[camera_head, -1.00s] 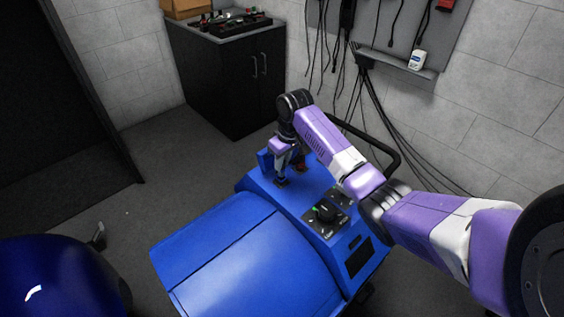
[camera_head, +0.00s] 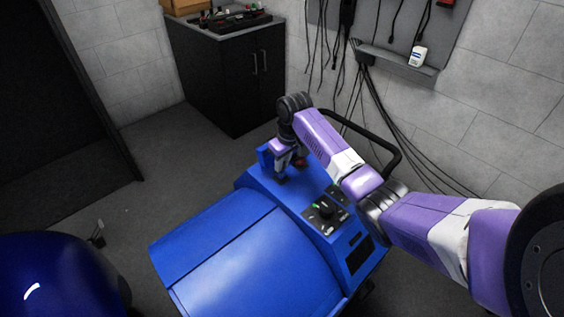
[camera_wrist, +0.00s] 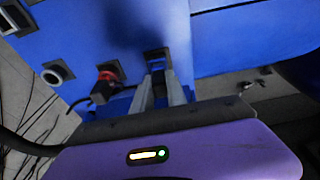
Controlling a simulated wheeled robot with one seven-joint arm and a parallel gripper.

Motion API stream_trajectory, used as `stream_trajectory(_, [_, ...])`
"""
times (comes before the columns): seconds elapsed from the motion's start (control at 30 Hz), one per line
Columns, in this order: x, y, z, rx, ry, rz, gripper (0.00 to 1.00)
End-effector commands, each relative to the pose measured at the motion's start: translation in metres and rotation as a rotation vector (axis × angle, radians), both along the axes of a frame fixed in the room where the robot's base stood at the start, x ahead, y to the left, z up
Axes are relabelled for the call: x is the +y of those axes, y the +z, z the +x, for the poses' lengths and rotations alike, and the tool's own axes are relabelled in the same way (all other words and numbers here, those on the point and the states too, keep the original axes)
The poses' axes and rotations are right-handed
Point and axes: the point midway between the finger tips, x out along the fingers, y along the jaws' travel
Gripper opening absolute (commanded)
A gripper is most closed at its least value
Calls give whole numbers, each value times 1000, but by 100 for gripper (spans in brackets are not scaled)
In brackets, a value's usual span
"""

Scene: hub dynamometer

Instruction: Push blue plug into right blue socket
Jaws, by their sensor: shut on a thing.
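My gripper (camera_head: 281,176) points down at the top of the blue machine (camera_head: 320,182). In the wrist view my gripper (camera_wrist: 160,90) is shut on the blue plug (camera_wrist: 157,65), which shows only as a small piece between the fingers. The plug's tip is at a dark square socket plate (camera_wrist: 154,53) on the blue panel. The fingers hide much of the plug and the socket opening, so I cannot tell how deep the plug sits.
A red plug (camera_wrist: 106,77) with a black cable sits beside my gripper. Other sockets (camera_wrist: 54,75) are farther left. The machine has a black knob panel (camera_head: 325,209) and a black rail (camera_head: 385,150). A black cabinet (camera_head: 225,85) stands behind.

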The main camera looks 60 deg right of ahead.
Motion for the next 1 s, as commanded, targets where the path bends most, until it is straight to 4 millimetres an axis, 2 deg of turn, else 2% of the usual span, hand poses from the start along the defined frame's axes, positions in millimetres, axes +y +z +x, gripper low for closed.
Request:
stream_trajectory(0.4, [0,-7,0,-1,0,0,0])
stream_trajectory(0.43, [0,-7,0,-1,0,0,23])
stream_trajectory(0.53, [0,-7,0,-1,0,0,43])
stream_trajectory(0.87, [0,-5,0,-1,0,0,43])
stream_trajectory(1.0, [0,7,-2,-3,0,-1,43])
